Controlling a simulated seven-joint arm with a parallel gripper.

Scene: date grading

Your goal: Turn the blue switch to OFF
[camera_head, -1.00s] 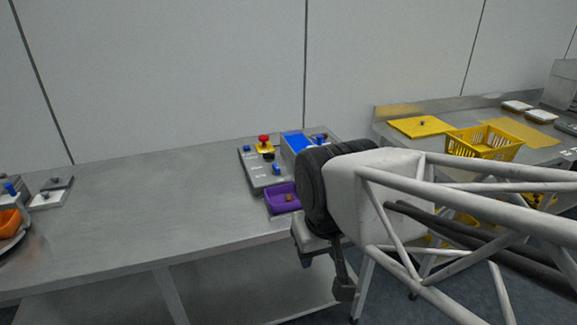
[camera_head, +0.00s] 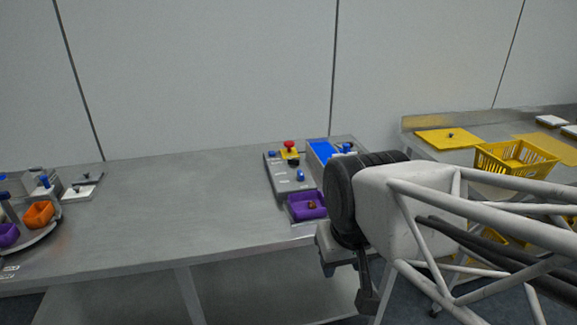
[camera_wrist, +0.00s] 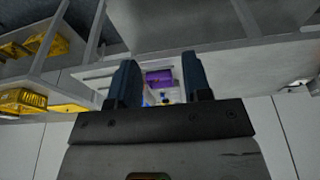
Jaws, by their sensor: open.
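A grey control panel (camera_head: 288,185) lies on the steel table. It carries a blue switch (camera_head: 300,175) near its front and another small blue knob (camera_head: 272,154) at its back left. Their settings and the labels are too small to read. My gripper (camera_wrist: 160,82) is open and empty in the wrist view, with a dark finger on each side. Between its fingers, some distance off, show a purple tray and small blue parts of the panel area. In the head view my gripper hangs at the table's front edge, right of the panel, partly hidden by my arm.
A red button (camera_head: 289,145) on yellow stands at the panel's back. A yellow basket (camera_head: 483,160) stands right.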

